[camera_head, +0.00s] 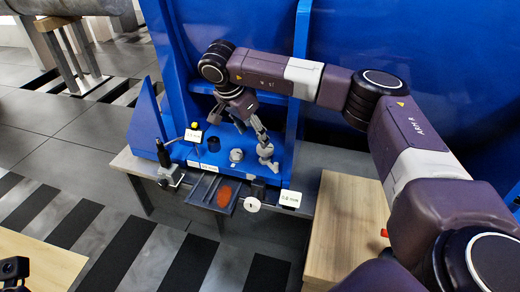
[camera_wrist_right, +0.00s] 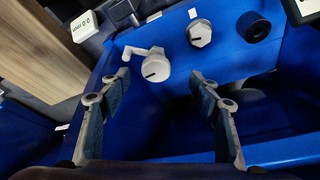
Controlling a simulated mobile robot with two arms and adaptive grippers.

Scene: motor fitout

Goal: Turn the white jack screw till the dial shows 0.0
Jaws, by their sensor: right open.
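My right gripper (camera_head: 253,132) is open and empty above the base. In the wrist view a pale round head with a side arm (camera_wrist_right: 155,66) lies beyond the gap between my open fingers (camera_wrist_right: 152,82). I see no contact.
A pale hex head (camera_head: 236,155) and a black cylinder (camera_head: 214,143) stand on the base. A wooden top (camera_head: 345,225) is at right; the blue housing rises behind.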

